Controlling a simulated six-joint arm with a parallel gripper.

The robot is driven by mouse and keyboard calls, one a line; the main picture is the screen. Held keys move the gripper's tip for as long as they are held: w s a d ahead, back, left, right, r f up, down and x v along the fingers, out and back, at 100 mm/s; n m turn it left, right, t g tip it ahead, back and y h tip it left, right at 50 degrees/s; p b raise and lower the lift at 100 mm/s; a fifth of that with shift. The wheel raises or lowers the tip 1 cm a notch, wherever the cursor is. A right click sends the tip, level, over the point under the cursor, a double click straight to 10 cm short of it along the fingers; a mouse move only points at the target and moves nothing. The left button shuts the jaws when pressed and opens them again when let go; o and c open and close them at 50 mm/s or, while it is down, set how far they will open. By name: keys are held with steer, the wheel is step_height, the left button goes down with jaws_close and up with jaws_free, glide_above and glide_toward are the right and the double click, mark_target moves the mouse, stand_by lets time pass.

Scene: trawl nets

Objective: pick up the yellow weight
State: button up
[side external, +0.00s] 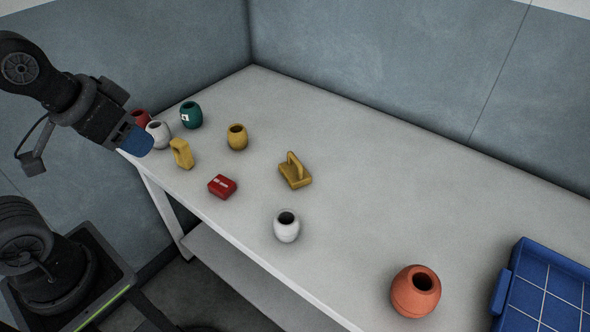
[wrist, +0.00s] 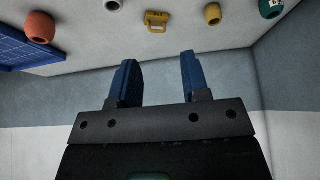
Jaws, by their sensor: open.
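A yellow block with an upright handle (side external: 297,180) sits near the middle of the table; it also shows at the top of the wrist view (wrist: 157,27). A second yellow piece with a hole through it (side external: 184,157) stands nearer the table's left end. I cannot tell for sure which of the two is the weight. My gripper (side external: 137,140) is over the table's left end, above the surface and apart from both yellow pieces. In the wrist view its two blue fingers (wrist: 158,75) are spread with nothing between them.
Near my gripper are a white pot (side external: 158,135), a green pot (side external: 191,116) and a red one, partly hidden. A yellow pot (side external: 237,138), red block (side external: 222,187), another white pot (side external: 287,230) and orange pot (side external: 415,295) stand apart. A blue crate (side external: 503,292) is at right.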

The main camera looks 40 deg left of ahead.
stand_by(0.3)
steer(key=n+g+y, duration=0.4)
steer(key=n, duration=0.9)
glide_above(295, 158)
steer(key=s+d, duration=0.3)
steer(key=d, duration=0.1)
step_height(295, 158, down, 16)
steer(key=r, duration=0.1)
steer(key=x, duration=0.8)
steer(key=shift+w+d+f, duration=0.15)
steer(key=shift+w, duration=0.05)
steer(key=shift+w+x, duration=0.25)
steer(key=shift+x, duration=1.15)
steer(key=shift+w+x, duration=0.25)
steer(key=shift+x, duration=1.1)
